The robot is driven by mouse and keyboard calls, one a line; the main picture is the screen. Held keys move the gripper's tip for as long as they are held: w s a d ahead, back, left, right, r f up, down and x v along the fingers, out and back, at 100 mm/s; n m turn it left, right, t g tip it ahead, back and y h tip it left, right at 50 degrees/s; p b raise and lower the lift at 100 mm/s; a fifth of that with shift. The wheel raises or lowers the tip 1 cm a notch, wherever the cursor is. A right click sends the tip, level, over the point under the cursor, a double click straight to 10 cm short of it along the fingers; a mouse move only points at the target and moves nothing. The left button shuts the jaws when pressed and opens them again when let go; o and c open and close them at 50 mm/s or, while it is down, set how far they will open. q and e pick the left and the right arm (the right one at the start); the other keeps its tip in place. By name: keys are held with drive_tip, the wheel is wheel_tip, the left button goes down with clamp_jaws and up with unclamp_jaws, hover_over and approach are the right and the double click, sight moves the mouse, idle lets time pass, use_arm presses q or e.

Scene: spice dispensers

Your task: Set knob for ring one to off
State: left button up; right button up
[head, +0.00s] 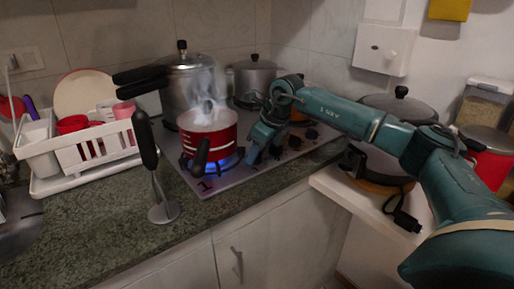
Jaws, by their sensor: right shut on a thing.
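My right gripper (252,156) reaches in from the right and points down at the front of the stove (208,184), just right of the red pot (212,140). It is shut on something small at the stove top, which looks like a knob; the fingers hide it. Other dark knobs (311,134) show to the right of the gripper. The red pot steams on the front left ring, and a blue flame (230,162) burns under it. A small red mark shows on the stove's front left corner. My left gripper is not in view.
A pressure cooker (188,80) and a grey lidded pot (254,78) stand at the back of the stove. A black-handled utensil (148,150) stands on the counter (100,225) at left, near a white dish rack (85,150). The front counter is mostly clear.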

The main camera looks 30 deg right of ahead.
drive_tip(key=shift+w+d+r+n+g+y+p, duration=0.1)
drive_tip(key=shift+n+g+y+p, duration=0.3)
drive_tip(key=shift+n, duration=0.7)
drive_tip(key=shift+w+d+n+g+y+p, duration=0.15)
drive_tip(key=shift+n+p, duration=0.4)
drive_tip(key=shift+n, duration=0.55)
drive_tip(key=shift+s+a, duration=0.1)
drive_tip(key=o, duration=1)
drive_tip(key=v, duration=1.3)
